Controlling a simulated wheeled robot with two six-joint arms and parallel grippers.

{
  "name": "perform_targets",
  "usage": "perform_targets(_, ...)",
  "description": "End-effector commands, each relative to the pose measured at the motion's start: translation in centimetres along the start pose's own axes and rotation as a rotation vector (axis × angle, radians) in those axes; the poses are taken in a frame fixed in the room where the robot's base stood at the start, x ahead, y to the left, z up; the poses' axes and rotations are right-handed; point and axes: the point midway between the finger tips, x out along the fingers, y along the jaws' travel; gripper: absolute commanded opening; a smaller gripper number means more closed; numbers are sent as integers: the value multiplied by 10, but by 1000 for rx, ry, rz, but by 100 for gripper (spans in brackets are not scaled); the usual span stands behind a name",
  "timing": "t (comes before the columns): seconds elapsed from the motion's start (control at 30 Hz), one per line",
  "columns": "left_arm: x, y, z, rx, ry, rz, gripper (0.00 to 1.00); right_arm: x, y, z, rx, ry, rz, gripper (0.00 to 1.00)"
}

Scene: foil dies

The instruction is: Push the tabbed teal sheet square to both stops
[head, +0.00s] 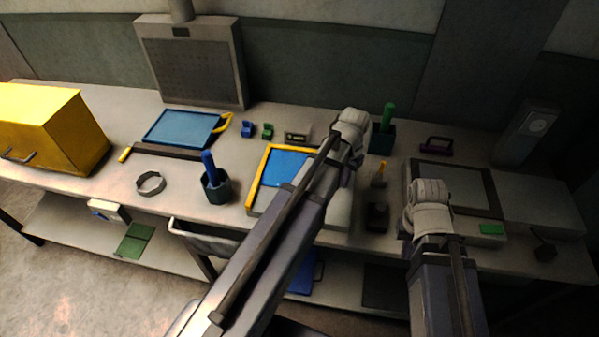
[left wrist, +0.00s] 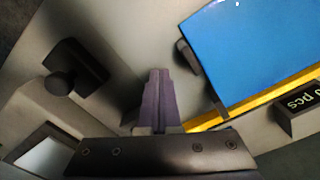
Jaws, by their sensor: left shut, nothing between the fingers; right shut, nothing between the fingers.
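The sheet (head: 283,167) looks blue and lies inside an L of two yellow stops (head: 254,181), one along its left side and one along its back. My left arm covers its right part in the head view. In the left wrist view the sheet (left wrist: 262,45) lies close along the back yellow stop (left wrist: 290,88); I cannot tell whether they touch. A dark tab (left wrist: 187,56) stands at its near edge there. My left gripper (head: 349,132) is shut and empty, beside the sheet; its fingers (left wrist: 155,85) are apart from the tab. My right gripper (head: 427,195) is shut and empty, over the right-hand station.
A counter marked "pcs" (left wrist: 300,108) stands behind the back stop. A black block with a round knob (left wrist: 75,75) is beside my left fingers. A dark cup with a green handle (head: 383,135), a blue-handled cup (head: 216,188) and another blue sheet (head: 180,128) stand around.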

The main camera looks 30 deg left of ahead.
Motion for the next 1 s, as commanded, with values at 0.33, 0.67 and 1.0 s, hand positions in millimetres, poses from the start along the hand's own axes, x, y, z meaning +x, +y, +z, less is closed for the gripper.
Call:
perform_targets(0.33,0,-10,6,0,0,0,0,0,0,0,0,0,0,0)
perform_targets(0.67,0,-20,12,-1,0,0,0,0,0,0,0,0,0,0)
perform_targets(1.0,0,-25,14,0,-1,-1,0,0,0,0,0,0,0,0)
